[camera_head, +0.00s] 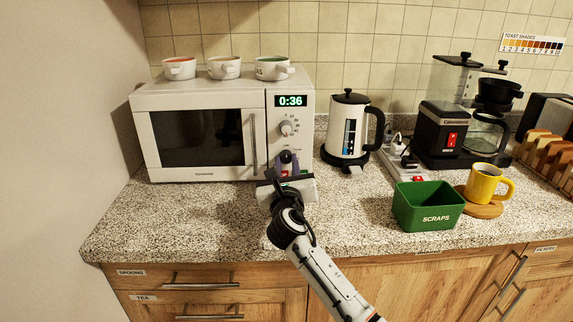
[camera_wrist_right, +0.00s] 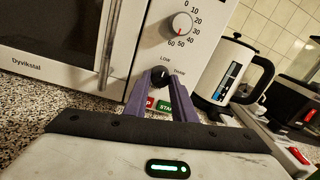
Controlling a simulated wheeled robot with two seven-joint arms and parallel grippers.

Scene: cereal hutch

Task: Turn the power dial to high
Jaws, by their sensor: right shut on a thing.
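The white microwave (camera_head: 218,98) stands at the left of the counter, its display reading 0:36. Its lower knob, the dark power dial (camera_wrist_right: 161,74), sits below the white timer dial (camera_wrist_right: 181,27). The red and green START buttons below are partly hidden by the fingers. My left gripper is not in view.
Several mugs stand on the microwave. A white kettle (camera_head: 347,125) stands right of it, then a power strip (camera_head: 401,162) and a coffee maker (camera_head: 447,128). A green scraps bin (camera_head: 428,204) and a yellow mug (camera_head: 484,182) are nearer. The front left counter is clear.

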